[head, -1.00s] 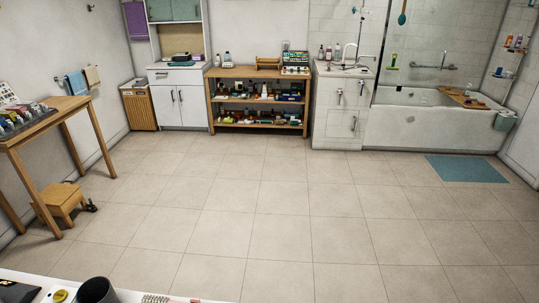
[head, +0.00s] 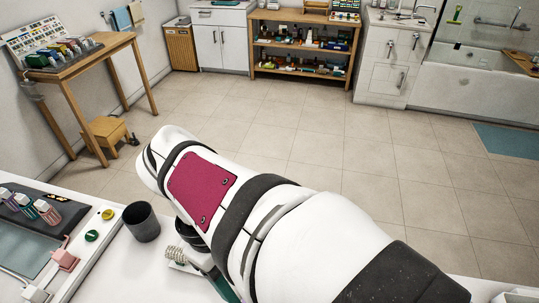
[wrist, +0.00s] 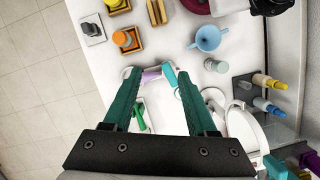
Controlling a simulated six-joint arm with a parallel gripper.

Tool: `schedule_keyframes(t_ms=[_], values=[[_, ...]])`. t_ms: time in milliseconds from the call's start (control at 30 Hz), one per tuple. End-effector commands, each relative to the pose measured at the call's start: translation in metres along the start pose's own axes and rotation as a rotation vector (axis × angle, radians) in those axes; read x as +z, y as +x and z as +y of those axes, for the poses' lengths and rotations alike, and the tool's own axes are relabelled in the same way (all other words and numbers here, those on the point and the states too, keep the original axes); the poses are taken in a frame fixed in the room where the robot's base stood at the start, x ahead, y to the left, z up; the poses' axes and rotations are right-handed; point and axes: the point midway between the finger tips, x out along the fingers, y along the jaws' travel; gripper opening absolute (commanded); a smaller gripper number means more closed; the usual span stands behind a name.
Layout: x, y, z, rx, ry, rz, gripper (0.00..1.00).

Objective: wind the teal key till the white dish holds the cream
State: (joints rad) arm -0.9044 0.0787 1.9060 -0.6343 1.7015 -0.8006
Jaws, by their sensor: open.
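My gripper (wrist: 151,74) is open in the wrist view, its two dark teal fingers pointing down over a white counter. A small lavender piece (wrist: 151,75) shows between the fingertips, with a light teal piece (wrist: 169,76) by the right fingertip. I cannot tell whether the light teal piece is the key, or whether a finger touches it. A white rounded shape (wrist: 246,130) lies right of the right finger; I cannot tell whether it is the dish. No cream can be made out. In the head view my arm hides most of my gripper.
A light blue two-handled cup (wrist: 208,38), a pale capped bottle (wrist: 215,65) and orange-topped pieces on wooden bases crowd the counter. In the head view a dark grey cup (head: 142,222) stands left of my arm, near a tray of small bottles. Open tiled floor lies beyond.

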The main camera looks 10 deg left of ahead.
Motion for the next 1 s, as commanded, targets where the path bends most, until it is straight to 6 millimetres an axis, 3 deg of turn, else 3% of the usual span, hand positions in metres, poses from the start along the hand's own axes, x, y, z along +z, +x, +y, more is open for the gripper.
schedule_keyframes(t_ms=[33, 100, 200, 367, 733, 1000], values=[[-0.026, -0.005, -0.018, 0.052, -0.180, -0.032, 0.57], [-0.051, -0.009, -0.040, 0.112, -0.381, -0.069, 0.57], [-0.068, -0.011, -0.059, 0.157, -0.529, -0.097, 0.57], [-0.069, 0.008, -0.058, 0.165, -0.559, -0.106, 0.57], [-0.063, 0.110, -0.039, 0.162, -0.554, -0.105, 0.57], [-0.062, 0.141, -0.034, 0.163, -0.553, -0.100, 0.57]])
